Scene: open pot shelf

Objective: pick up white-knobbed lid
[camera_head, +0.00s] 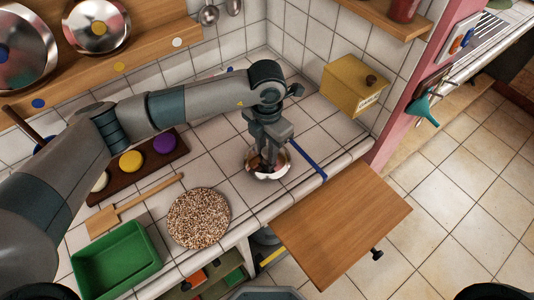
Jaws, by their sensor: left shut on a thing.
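My left gripper (268,168) points down at the back counter, its arm coming in from the left. It is shut on a small round shiny thing, which I take to be the white-knobbed lid (255,168). The gripper covers the middle of it, so its knob is hidden. The lid is at the counter tiles, near the front edge; I cannot tell whether it touches them. My right gripper is not in view.
Shiny lids (97,38) stand on the wooden shelf (150,48) at upper left. A dark rack (148,172) with coloured round pieces, a speckled round mat (198,218), a green tray (118,262) and a yellow box (350,88) surround the arm. A wooden board (340,225) juts out in front.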

